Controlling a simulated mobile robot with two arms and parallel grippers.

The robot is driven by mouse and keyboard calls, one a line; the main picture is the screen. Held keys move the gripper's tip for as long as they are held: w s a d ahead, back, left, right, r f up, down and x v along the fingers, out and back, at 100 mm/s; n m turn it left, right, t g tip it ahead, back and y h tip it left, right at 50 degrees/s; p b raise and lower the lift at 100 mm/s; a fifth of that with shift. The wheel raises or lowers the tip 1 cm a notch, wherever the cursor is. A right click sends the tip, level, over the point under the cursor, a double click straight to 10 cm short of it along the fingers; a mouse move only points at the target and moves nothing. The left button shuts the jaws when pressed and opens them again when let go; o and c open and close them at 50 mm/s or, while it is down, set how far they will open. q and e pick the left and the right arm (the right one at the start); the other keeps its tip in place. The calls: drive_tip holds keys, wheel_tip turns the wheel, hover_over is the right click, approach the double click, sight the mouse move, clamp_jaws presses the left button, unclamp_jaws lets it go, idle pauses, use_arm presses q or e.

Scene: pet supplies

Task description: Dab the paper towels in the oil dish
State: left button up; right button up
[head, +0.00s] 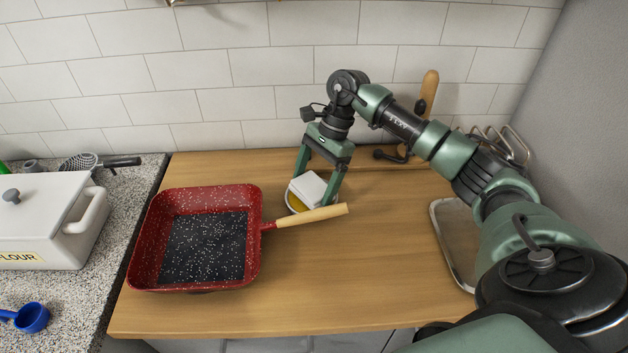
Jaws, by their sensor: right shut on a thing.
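My right gripper (321,184) is shut on the white folded paper towels (309,187). It points down and holds them at a small white dish with yellow oil (294,203). The towels cover most of the dish, and I cannot tell how deep their lower edge sits in the oil. The dish stands on the wooden counter behind the pan's handle. My left gripper is not in view.
A red speckled square pan (207,238) stands left of the dish, its wooden handle (312,217) passing just in front. A metal tray (455,240) lies at the right. A white flour box (42,220) and blue scoop (31,317) are at the left. The front middle counter is clear.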

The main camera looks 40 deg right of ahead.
sight(314, 184)
drive_tip(key=shift+f+b, duration=0.55)
idle(0.7)
drive_tip(key=shift+s+f+b, duration=0.15)
drive_tip(key=shift+f+b, duration=0.05)
drive_tip(key=shift+b, duration=0.1)
idle(1.4)
drive_tip(key=shift+r, duration=0.1)
drive_tip(key=shift+r+p, duration=0.55)
drive_tip(key=shift+r, duration=0.4)
drive_tip(key=shift+r+p, duration=1.15)
drive_tip(key=shift+r, duration=1.45)
